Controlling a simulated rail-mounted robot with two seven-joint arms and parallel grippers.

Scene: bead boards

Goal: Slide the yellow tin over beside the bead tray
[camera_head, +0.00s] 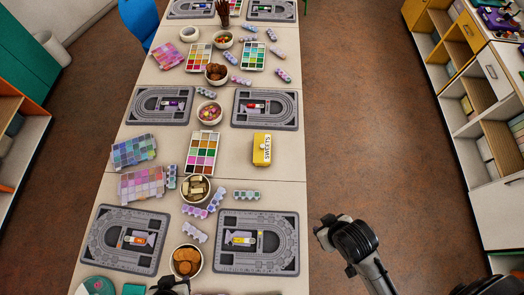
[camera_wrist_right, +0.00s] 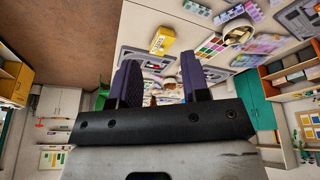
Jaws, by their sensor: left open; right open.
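The yellow tin (camera_head: 262,150), lettered "SWEETS", stands on the table near its right edge. It also shows in the right wrist view (camera_wrist_right: 162,40). A white bead tray (camera_head: 203,152) with coloured compartments lies to its left, with a strip of bare table between them. The tray also shows in the wrist view (camera_wrist_right: 212,46). My left gripper (camera_head: 170,287) shows only in part at the bottom edge, near the bowl of biscuits, apart from the tin. My right gripper (camera_wrist_right: 160,77) is open with nothing between its fingers, well short of the tin.
Grey bead boards (camera_head: 257,243) lie in front of and behind the tin. A bowl of pale pieces (camera_head: 195,188) touches or nearly touches the tray's front, and a pink bowl (camera_head: 209,113) stands behind it. The tin's right is table edge.

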